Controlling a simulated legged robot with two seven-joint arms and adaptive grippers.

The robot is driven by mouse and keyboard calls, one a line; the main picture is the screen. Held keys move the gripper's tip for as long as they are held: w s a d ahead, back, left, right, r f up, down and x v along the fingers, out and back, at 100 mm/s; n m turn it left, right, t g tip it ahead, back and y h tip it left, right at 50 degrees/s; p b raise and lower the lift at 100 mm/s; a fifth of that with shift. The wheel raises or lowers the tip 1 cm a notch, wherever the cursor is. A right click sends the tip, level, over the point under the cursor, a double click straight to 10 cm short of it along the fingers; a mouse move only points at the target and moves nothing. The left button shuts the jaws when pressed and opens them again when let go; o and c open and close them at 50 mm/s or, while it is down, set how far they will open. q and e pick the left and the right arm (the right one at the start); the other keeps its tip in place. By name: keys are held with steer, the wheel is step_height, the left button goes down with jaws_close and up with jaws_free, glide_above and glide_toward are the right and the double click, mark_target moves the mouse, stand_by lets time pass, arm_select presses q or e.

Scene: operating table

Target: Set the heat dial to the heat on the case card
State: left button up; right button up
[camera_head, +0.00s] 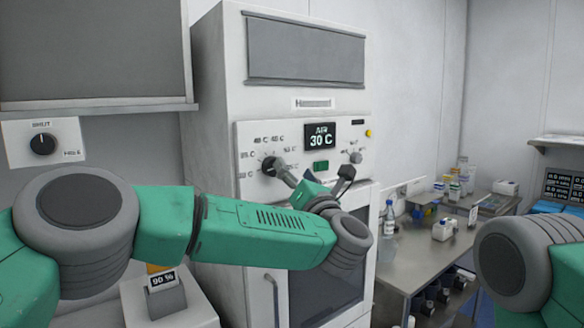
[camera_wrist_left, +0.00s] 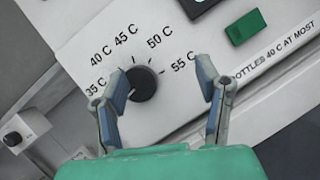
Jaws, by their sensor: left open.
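The heat dial (camera_head: 268,166) is a dark round knob on the warming cabinet's white panel. In the left wrist view the dial (camera_wrist_left: 143,84) has marks from 35 C to 55 C around it. In the head view the left gripper (camera_head: 314,173) is in front of the panel. The display (camera_head: 320,135) reads AIR 30 C. I cannot make out a case card's heat.
A green button (camera_wrist_left: 245,27) is right of the dial, above the printed words "BOTTLES 40 C AT MOST". A small knob (camera_head: 355,157) is on the panel's right. Another dial (camera_head: 42,143) is on the left wall. A steel table (camera_head: 425,250) with bottles stands right.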

mark_target(272, 169)
arm_select(q)
steer(key=shift+w+a, duration=0.25)
steer(key=shift+n, duration=0.3)
steer(key=a, duration=0.5)
steer(key=shift+a, duration=0.35)
steer(key=c, duration=0.8)
steer(key=shift+w+g+y, duration=0.2)
steer(key=shift+g+y, duration=0.1)
steer(key=shift+c, duration=1.2)
steer(key=shift+s+d+r, duration=0.2)
steer(key=shift+d+r, duration=0.05)
steer(key=shift+d, duration=0.45)
steer(key=shift+d+r, duration=0.1)
steer(key=shift+d, duration=0.45)
steer(key=shift+c, duration=0.3)
steer(key=shift+a, duration=0.3)
arm_select(e)
steer(key=a, duration=0.2)
steer(key=shift+w+a+r, duration=0.1)
steer(key=shift+a+r, duration=0.2)
